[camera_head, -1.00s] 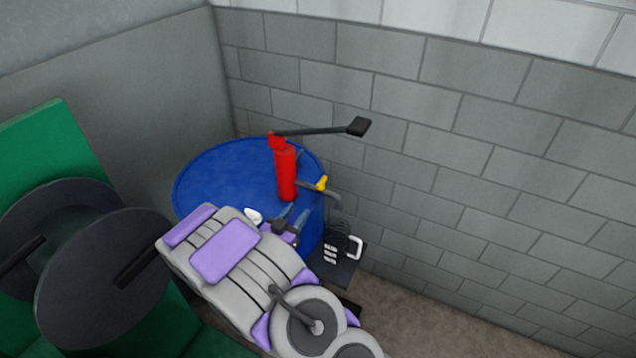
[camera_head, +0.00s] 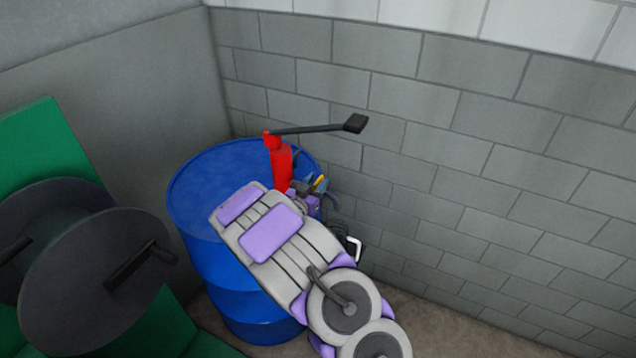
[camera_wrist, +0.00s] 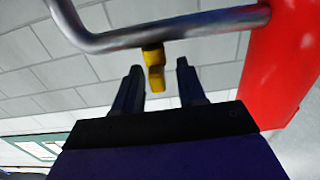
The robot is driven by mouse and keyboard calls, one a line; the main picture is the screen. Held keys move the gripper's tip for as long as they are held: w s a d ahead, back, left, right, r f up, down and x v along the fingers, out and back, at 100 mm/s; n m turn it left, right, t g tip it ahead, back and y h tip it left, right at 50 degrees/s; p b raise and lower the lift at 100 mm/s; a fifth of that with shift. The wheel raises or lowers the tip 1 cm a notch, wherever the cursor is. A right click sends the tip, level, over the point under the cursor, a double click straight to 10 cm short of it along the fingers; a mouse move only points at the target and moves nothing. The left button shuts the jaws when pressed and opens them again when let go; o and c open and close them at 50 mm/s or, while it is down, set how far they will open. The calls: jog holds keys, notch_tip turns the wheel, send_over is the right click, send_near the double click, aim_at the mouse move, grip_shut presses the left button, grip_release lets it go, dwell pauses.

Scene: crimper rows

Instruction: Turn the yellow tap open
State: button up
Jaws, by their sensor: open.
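The yellow tap (camera_wrist: 155,72) hangs under a grey metal spout pipe (camera_wrist: 170,28) in the wrist view. The pipe comes out of a red pump body (camera_wrist: 285,60). My gripper (camera_wrist: 156,72) is open, with one dark finger on each side of the tap and a gap showing beside each. I cannot tell how deep the tap lies between the fingers. In the head view the tap (camera_head: 320,182) is a small yellow patch at my gripper (camera_head: 312,187), partly hidden by it. The red pump (camera_head: 281,165) stands upright on the blue drum (camera_head: 225,165).
The pump's black lever (camera_head: 320,128) reaches out to the right above the drum. A grey block wall (camera_head: 480,150) stands behind. A dark reel (camera_head: 95,275) on a green frame (camera_head: 45,145) is at the left. A white handle (camera_head: 354,249) shows behind my arm.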

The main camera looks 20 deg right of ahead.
jog(key=shift+w+d, duration=0.45)
jog(key=shift+d, duration=0.15)
grip_shut()
